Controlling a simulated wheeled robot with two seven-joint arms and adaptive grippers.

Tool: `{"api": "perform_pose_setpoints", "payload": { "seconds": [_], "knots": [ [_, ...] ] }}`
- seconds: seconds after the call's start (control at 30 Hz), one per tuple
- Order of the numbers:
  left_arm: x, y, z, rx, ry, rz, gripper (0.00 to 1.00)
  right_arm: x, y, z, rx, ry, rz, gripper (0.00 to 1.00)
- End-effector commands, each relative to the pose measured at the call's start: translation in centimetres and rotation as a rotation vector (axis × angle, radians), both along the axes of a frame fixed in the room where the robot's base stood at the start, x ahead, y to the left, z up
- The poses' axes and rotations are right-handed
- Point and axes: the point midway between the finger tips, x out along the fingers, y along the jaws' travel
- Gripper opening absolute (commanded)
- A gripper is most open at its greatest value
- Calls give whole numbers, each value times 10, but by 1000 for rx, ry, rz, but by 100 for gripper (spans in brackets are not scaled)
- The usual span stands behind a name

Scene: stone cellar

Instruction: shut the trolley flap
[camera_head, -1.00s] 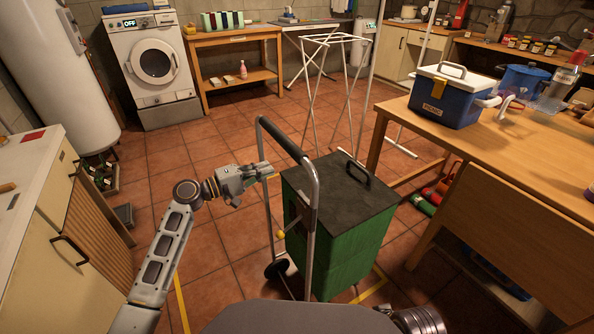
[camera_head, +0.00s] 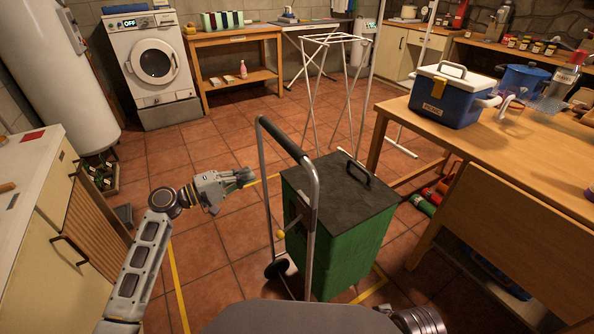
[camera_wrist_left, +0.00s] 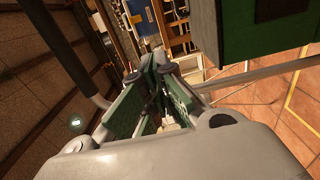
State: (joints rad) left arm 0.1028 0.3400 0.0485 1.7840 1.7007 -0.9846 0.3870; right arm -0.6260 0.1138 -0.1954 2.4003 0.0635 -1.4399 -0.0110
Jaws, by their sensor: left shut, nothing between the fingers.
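A green trolley (camera_head: 345,245) stands on the tiled floor in the middle of the head view. Its dark top flap (camera_head: 340,190) lies flat over the box and looks closed, with a black handle (camera_head: 358,172) on it. The trolley's metal push bar (camera_head: 312,215) rises at its left side. My left gripper (camera_head: 247,177) is shut and empty, left of the push bar and apart from it. In the left wrist view, its fingers (camera_wrist_left: 155,95) are close together, and the green trolley body (camera_wrist_left: 245,30) shows at the upper right. My right gripper is out of view.
A wooden table (camera_head: 500,155) with a blue cooler (camera_head: 450,95) stands to the right. A white drying rack (camera_head: 345,95) is behind the trolley. A cream cabinet (camera_head: 50,230) is at the left. Tiled floor is free between cabinet and trolley.

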Motion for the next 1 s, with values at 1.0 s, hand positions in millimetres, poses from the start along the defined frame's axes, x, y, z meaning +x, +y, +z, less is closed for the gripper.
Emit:
{"api": "perform_pose_setpoints", "payload": {
  "seconds": [1.0],
  "knots": [
    [-15,7,-8,35,-2,-9,0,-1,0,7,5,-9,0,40]
  ]
}}
